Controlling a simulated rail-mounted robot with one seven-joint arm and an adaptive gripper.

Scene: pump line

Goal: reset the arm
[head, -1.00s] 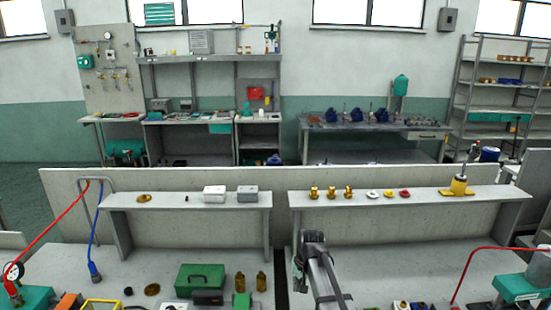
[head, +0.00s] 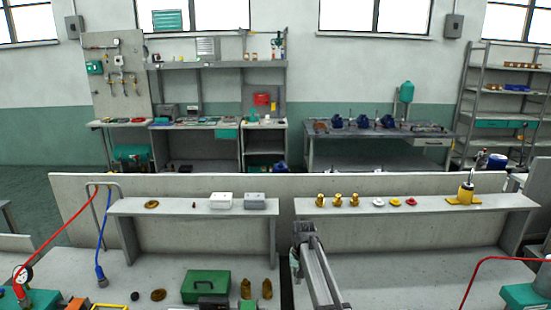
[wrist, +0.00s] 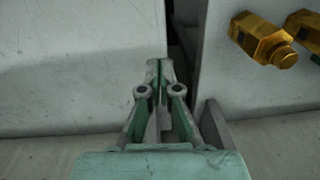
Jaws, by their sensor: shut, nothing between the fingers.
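My gripper (head: 303,229) is in the middle of the head view, in front of the gap between the two raised shelves. In the wrist view my gripper (wrist: 158,68) has its grey-green fingers together, with nothing between them. The fingertips point towards the dark gap between two pale panels. Brass fittings (wrist: 265,38) lie to the upper right of the fingers, apart from them.
The left shelf (head: 175,207) bears a white box (head: 221,201) and a grey box (head: 254,201). The right shelf (head: 430,205) bears brass fittings, small rings and a yellow-based tool (head: 465,193). A green toolbox (head: 206,286) and hoses stand on the bench.

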